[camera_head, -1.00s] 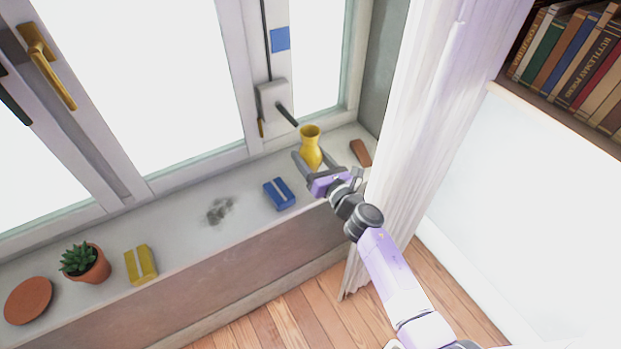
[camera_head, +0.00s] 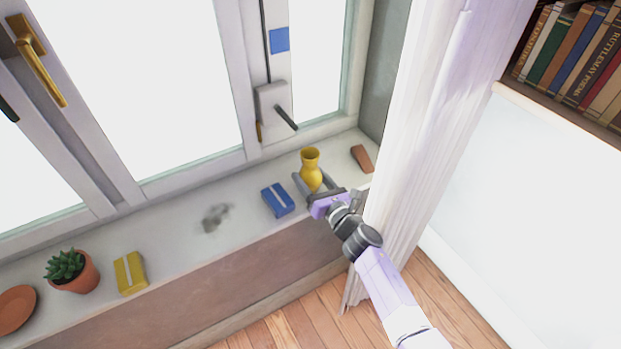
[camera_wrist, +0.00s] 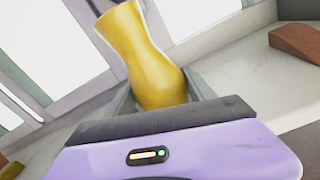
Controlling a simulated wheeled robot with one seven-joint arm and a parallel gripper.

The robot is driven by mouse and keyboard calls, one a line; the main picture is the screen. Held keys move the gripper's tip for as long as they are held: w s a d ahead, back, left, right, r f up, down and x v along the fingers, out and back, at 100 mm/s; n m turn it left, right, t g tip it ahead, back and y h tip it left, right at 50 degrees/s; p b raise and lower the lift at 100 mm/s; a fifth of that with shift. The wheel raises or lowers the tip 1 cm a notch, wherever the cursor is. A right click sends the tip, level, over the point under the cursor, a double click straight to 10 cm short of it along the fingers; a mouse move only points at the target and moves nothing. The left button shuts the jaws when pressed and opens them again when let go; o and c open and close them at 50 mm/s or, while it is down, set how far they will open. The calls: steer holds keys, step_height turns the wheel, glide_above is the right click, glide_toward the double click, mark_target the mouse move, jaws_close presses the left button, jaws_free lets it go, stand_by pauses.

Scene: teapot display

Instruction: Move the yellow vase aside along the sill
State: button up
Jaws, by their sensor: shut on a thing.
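The yellow vase (camera_head: 311,170) stands at the right part of the window sill (camera_head: 180,238), with a flared mouth and a rounded body. My gripper (camera_head: 316,188) reaches it from the front and is shut on its lower body, one finger on each side. In the wrist view the yellow vase (camera_wrist: 145,55) rises between the fingers of my gripper (camera_wrist: 160,100) and looks tilted in that picture. Its base is hidden behind the gripper, so I cannot tell whether it touches the sill.
A blue box (camera_head: 278,200) lies just left of the vase, and a brown wedge (camera_head: 362,158) lies to the right. A window handle (camera_head: 286,117) juts out behind. A white curtain (camera_head: 428,130) hangs right. A yellow box (camera_head: 130,273), potted succulent (camera_head: 75,276) and terracotta saucer (camera_head: 15,308) stand far left.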

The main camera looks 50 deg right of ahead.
steer(key=o, duration=1.7)
steer(key=shift+r, duration=0.1)
steer(key=b+v, duration=0.3)
steer(key=v, duration=0.9)
steer(key=s+a+r+m+g+y, duration=0.1)
steer(key=s+a+r+m, duration=0.2)
steer(key=s+a+m, duration=0.4)
steer(key=s+a+r+m+y, duration=0.2)
steer(key=s+a+m, duration=0.5)
steer(key=s+m, duration=0.4)
steer(key=s+a+r+m+g+y, duration=0.1)
steer(key=s+a+r+m+y, duration=0.1)
steer(key=s+a+r+m, duration=0.3)
steer(key=shift+s+a+m+g, duration=0.3)
steer(key=shift+s+a+m, duration=0.85)
steer(key=shift+s+m, duration=1.65)
